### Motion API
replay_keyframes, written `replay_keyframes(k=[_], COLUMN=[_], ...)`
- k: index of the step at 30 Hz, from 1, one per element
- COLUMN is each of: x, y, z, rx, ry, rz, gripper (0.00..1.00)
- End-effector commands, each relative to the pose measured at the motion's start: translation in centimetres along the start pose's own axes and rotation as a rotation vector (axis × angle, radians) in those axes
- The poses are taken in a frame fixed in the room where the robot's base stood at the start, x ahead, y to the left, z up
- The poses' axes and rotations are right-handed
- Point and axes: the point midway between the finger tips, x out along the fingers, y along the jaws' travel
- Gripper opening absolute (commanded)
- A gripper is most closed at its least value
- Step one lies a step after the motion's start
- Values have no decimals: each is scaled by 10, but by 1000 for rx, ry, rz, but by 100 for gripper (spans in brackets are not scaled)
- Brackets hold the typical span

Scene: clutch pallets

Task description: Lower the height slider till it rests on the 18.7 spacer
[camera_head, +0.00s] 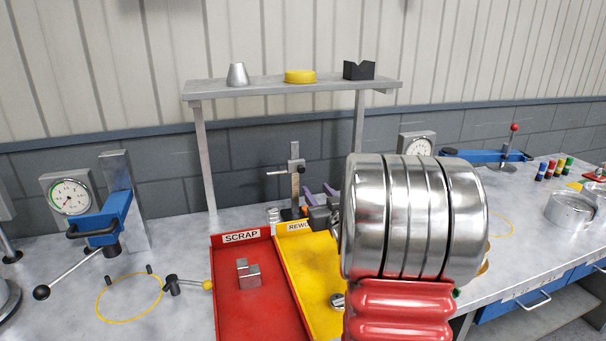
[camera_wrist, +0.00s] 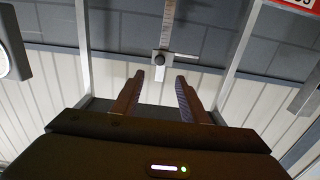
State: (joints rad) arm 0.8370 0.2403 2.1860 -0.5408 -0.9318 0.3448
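The height gauge (camera_head: 294,185) stands upright on the bench behind the yellow tray. Its grey height slider (camera_head: 297,166) sits high on the post, with a thin rod pointing left. A small silver cylinder (camera_head: 273,214) stands by the gauge's foot under the rod; I cannot read whether it is the 18.7 spacer. My gripper (camera_head: 317,191) is close to the post at right, partly hidden by my arm. In the wrist view, my gripper (camera_wrist: 160,77) is open, its two fingers apart and empty, with the slider (camera_wrist: 162,57) just beyond the tips, between them in the picture.
The red SCRAP tray (camera_head: 228,290) holds a grey notched block (camera_head: 248,273). The yellow REWORK tray (camera_head: 312,265) lies beside it. A shelf (camera_head: 215,88) on posts stands over the gauge. A blue dial fixture (camera_head: 118,213) is at left. My arm hides the bench at centre right.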

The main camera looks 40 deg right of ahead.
Motion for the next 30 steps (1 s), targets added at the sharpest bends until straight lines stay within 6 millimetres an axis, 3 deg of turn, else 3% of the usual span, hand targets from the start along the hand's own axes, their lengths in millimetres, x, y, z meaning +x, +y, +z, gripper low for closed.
replay_keyframes(k=[8, 30], x=[19, 122], y=[0, 0], z=[0, 1], rx=[-1, 0], ry=[0, -1], rz=[-1, -1], gripper=[40, 40])
